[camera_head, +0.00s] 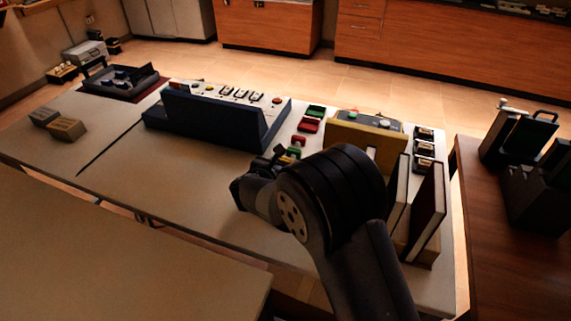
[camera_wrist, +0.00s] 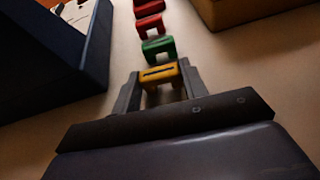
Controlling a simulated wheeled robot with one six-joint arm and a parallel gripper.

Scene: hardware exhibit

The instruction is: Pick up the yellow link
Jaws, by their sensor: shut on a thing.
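The yellow link (camera_wrist: 160,75) is a small bridge-shaped block between the two fingers of my gripper (camera_wrist: 158,82) in the wrist view. My gripper is shut on it, with a finger at each side. In the wrist view a green link (camera_wrist: 158,47) and red links (camera_wrist: 150,25) stand in a row beyond it. In the head view my arm hides most of the gripper (camera_head: 282,155), and a bit of the yellow link (camera_head: 293,153) shows beside it. I cannot tell whether the link touches the table.
A yellow-brown box (camera_head: 365,143) stands to the right. Upright books (camera_head: 428,215) stand at the table's right end.

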